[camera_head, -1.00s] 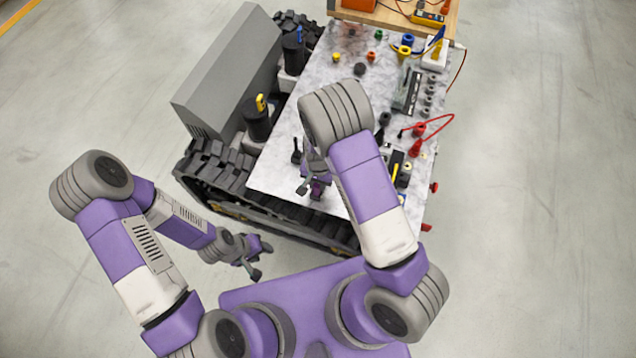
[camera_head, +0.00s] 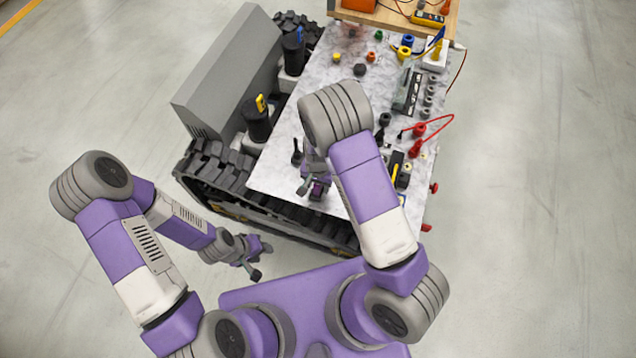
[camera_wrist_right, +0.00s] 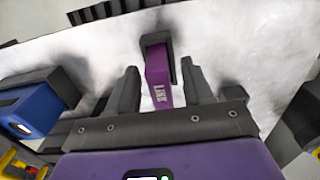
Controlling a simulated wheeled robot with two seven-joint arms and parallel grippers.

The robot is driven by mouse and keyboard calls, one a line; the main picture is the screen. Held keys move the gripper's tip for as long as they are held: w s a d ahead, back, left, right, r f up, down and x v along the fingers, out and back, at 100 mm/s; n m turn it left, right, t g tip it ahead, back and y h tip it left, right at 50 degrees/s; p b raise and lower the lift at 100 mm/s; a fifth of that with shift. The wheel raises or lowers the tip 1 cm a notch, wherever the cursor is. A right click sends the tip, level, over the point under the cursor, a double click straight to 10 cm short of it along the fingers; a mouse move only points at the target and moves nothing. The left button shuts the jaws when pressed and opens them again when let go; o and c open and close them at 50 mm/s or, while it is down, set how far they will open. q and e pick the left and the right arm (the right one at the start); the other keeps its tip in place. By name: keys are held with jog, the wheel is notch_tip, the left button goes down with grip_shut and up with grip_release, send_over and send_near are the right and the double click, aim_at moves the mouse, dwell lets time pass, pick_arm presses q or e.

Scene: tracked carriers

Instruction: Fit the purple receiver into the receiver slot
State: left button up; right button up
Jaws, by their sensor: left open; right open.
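The purple receiver (camera_wrist_right: 158,75), with white lettering on it, stands in the right wrist view with its far end at a dark bracket-like holder (camera_wrist_right: 172,60). How deeply it sits there I cannot tell. My right gripper (camera_wrist_right: 160,68) is open, with one dark finger on each side of the receiver and visible gaps between. In the head view the receiver (camera_head: 317,191) is a small purple patch near the front edge of the board, partly covered by my right gripper (camera_head: 311,184). My left gripper (camera_head: 257,262) is open and empty, away from the board, in front of its lower left.
The pale board (camera_head: 281,172) lies on a tracked carrier (camera_head: 212,172). A black cylinder with a yellow clip (camera_head: 257,118) stands at its left. A blue block (camera_wrist_right: 33,108) is left of my fingers. Red plugs (camera_head: 416,140) and a cable are at the right.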

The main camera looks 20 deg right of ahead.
notch_tip(320, 180, up, 12)
jog(key=p, duration=0.1)
dwell(0.7)
